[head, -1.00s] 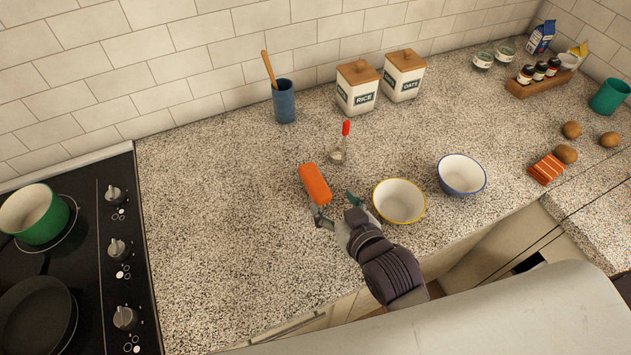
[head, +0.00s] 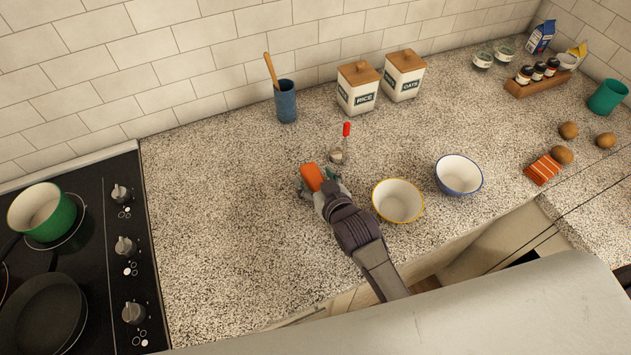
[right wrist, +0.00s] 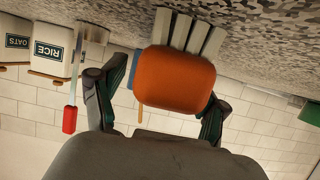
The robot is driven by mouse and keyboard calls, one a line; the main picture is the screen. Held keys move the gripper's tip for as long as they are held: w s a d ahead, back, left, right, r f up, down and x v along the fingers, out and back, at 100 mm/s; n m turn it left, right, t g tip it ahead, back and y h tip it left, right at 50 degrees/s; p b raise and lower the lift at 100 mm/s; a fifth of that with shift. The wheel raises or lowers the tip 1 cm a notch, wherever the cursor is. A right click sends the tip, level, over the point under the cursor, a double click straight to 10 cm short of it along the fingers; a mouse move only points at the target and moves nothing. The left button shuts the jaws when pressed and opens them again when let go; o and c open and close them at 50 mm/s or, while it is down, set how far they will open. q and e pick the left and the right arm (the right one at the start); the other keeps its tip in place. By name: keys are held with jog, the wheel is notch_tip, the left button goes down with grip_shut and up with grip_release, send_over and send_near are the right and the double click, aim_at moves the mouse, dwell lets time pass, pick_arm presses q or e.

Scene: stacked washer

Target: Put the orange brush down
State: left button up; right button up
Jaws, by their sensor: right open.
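The orange brush (head: 312,176) is on the speckled counter (head: 230,200), left of the yellow-rimmed bowl. In the right wrist view, which is upside down, the brush (right wrist: 178,78) shows its orange block with pale bristles toward the counter. Whether the bristles touch it is hard to tell. My right gripper (head: 321,184) is over the near end of the brush. Its fingers stand apart on either side of the block, with a visible gap on the left side in the wrist view (right wrist: 158,98). My left gripper is not in view.
A red-handled utensil (head: 346,130) stands just behind and right of the brush. The yellow-rimmed bowl (head: 397,201) and blue-rimmed bowl (head: 458,175) are to the right. A blue utensil cup (head: 287,104) and canisters stand behind. The counter left of the brush is clear up to the stove (head: 85,265).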

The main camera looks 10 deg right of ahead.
jog(key=shift+s+r, duration=0.1)
jog(key=c, duration=1.4)
